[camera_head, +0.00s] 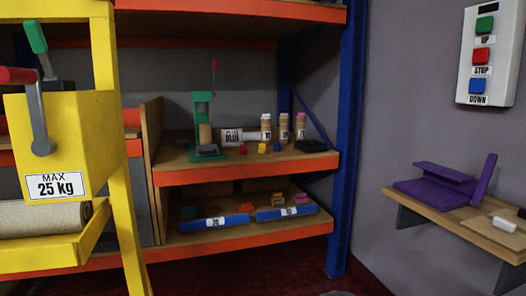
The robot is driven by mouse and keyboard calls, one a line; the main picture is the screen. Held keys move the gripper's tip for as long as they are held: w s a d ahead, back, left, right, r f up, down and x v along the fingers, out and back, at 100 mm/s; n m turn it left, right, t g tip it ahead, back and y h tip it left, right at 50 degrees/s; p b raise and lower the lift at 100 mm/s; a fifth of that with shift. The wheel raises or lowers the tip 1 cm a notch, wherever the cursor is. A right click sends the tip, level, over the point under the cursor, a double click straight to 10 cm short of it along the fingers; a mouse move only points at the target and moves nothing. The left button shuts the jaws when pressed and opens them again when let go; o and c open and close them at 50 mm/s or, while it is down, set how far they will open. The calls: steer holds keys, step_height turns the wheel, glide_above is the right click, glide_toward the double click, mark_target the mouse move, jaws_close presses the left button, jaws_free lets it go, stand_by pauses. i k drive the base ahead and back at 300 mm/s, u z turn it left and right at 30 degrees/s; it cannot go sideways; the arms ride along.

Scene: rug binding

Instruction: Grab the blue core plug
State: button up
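A small blue piece (277,146), which looks like the blue core plug, sits on the upper wooden shelf (180,174) of the orange and blue rack. It is right of a small yellow piece (262,148) and a small red piece (243,150). It is too small here to make out its shape. My gripper is not in view.
A green press (203,120) and labelled tubes (266,128) stand around the pieces; a black item (311,146) lies right. Blue-fronted bins (222,221) are below. A yellow frame (105,110) stands near left. A side shelf (450,215) holds a purple tool (440,190).

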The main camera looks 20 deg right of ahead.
mark_target(277, 147)
steer(key=z, duration=0.3)
steer(key=i, duration=1.65)
steer(key=z, duration=0.3)
